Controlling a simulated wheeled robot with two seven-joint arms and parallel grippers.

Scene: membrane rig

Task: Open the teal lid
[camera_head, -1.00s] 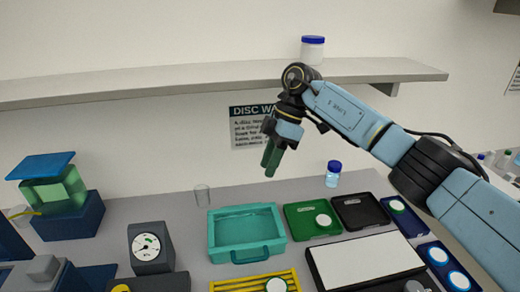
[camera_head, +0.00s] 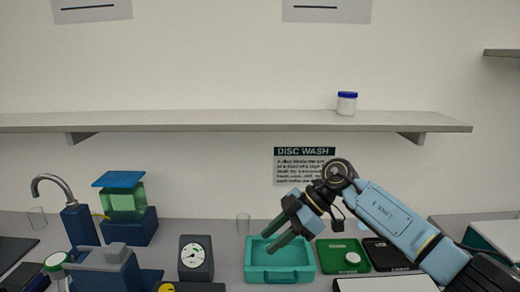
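The teal box (camera_head: 281,276) stands on the bench below the shelf, with a teal handle on its front. A teal rim surrounds a lighter teal surface; I cannot tell from here whether that surface is the lid or the inside. My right gripper (camera_head: 267,243) is above the back left part of the box, its green fingers slanting down to the left. The fingers are apart with nothing between them, and they hide part of the box. I cannot tell whether they touch it. My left gripper is out of view.
A green tray (camera_head: 331,263) with a white disc and a black tray (camera_head: 383,252) stand right of the box. A dial gauge (camera_head: 194,256) stands left. A blue-capped jar (camera_head: 346,104) is on the shelf (camera_head: 220,122).

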